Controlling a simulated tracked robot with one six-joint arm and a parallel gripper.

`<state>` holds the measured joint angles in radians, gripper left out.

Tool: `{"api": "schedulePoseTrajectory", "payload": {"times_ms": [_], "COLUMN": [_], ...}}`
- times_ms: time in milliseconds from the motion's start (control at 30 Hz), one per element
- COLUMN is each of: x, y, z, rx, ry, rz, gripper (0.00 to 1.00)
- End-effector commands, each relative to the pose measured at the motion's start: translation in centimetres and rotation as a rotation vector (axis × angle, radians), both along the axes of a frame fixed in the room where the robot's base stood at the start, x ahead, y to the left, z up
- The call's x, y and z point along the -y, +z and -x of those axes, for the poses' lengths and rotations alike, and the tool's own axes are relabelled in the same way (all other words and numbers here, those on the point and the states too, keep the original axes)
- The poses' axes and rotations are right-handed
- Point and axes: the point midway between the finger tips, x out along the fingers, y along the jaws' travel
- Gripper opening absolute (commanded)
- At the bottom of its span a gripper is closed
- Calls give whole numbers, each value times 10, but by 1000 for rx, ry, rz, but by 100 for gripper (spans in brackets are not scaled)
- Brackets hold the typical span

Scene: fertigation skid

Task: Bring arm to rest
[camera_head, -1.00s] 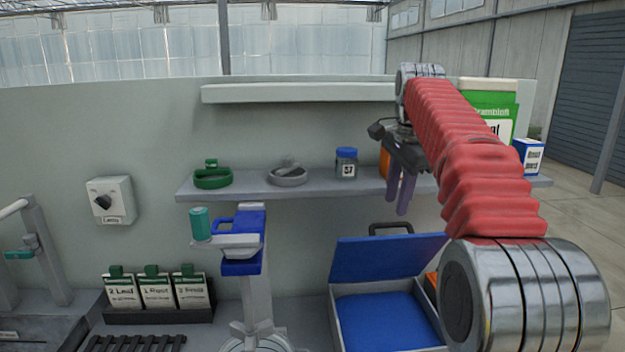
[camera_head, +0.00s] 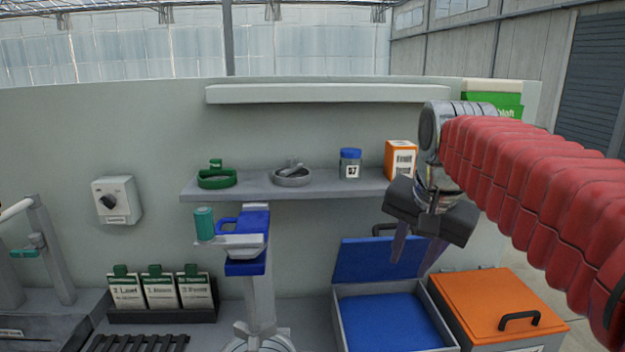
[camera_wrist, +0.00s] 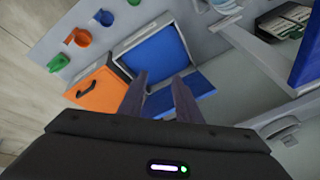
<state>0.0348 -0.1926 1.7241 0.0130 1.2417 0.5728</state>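My gripper (camera_head: 415,248) hangs on the right side of the head view, below the shelf and in front of the open blue-lined case. Its two dark purple fingers point down and stand apart, with nothing between them. In the wrist view my gripper (camera_wrist: 160,98) also shows its fingers apart and empty, over the open case (camera_wrist: 160,42). The red-sleeved part of my arm runs off the right edge of the head view.
The open case (camera_head: 338,315) and an orange lidded box (camera_head: 490,295) stand below my gripper. The shelf (camera_head: 262,189) holds a green ring-shaped item (camera_head: 216,180), a grey one (camera_head: 292,178), a blue-capped jar (camera_head: 350,164) and an orange-white carton (camera_head: 401,158). A blue stand (camera_head: 246,262) is left.

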Motion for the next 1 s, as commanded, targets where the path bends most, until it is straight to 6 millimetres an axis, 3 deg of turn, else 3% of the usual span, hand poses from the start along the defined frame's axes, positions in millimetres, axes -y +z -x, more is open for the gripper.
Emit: {"api": "schedulePoseTrajectory", "payload": {"times_ms": [367, 700, 900, 1000], "x": [-7, -11, -12, -13], "y": [-52, -117, -149, -154], "z": [79, 145, 170, 174], "rx": [52, 98, 115, 120], "ry": [238, 448, 537, 554], "rz": [100, 200, 245, 254], "gripper": [31, 31, 31, 31]}}
